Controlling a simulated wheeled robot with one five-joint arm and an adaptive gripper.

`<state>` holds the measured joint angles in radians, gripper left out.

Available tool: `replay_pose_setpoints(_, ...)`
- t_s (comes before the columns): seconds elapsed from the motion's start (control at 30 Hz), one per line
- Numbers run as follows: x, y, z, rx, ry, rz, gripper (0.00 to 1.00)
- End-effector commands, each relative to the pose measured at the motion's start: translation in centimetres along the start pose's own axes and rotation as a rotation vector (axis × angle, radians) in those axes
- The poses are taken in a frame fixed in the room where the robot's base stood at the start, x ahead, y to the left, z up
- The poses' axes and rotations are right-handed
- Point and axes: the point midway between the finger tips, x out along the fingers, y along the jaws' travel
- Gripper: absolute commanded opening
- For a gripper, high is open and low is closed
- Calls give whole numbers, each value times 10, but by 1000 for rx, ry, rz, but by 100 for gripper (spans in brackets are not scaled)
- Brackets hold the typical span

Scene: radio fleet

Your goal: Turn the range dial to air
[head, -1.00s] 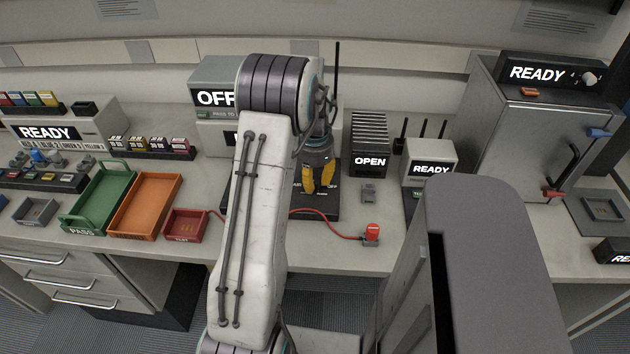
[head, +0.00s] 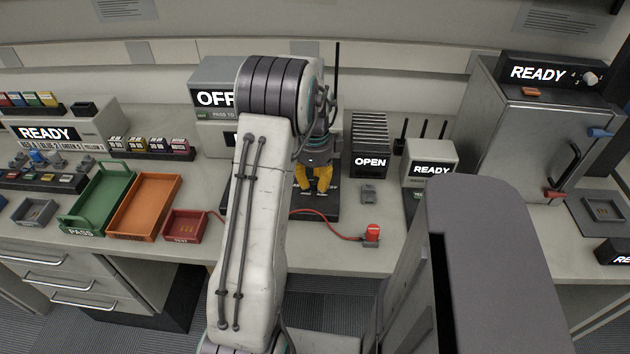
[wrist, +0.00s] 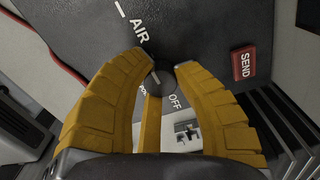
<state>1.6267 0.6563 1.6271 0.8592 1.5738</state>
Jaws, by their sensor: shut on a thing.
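The range dial (wrist: 160,88) is a dark round knob on a black panel (wrist: 200,25), seen between my yellow fingers in the wrist view. A small white mark shows on its upper left. The white word AIR (wrist: 139,30) is above it, with a white tick beyond, and OFF (wrist: 174,101) is just below right. Another label at lower left is mostly hidden by a finger. My gripper (wrist: 164,66) is shut on the dial. In the head view, my gripper (head: 316,192) is down over the black panel (head: 325,212) and hides the dial.
A red SEND button (wrist: 243,63) is right of the dial in the wrist view. In the head view, a thin black antenna (head: 337,80) stands behind my gripper. The OPEN rack (head: 370,160) is to its right, and a red cable (head: 330,228) runs in front.

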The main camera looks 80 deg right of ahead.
Motion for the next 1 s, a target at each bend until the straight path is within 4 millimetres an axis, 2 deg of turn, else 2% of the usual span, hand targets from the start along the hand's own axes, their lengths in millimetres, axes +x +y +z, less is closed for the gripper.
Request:
replay_pose_setpoints(0.3,3,3,2,72,0,11,0)
replay_pose_setpoints(0.73,3,2,2,79,0,9,0)
replay_pose_setpoints(0.77,2,2,2,79,0,9,28)
replay_pose_setpoints(1.0,1,1,1,80,0,4,50)
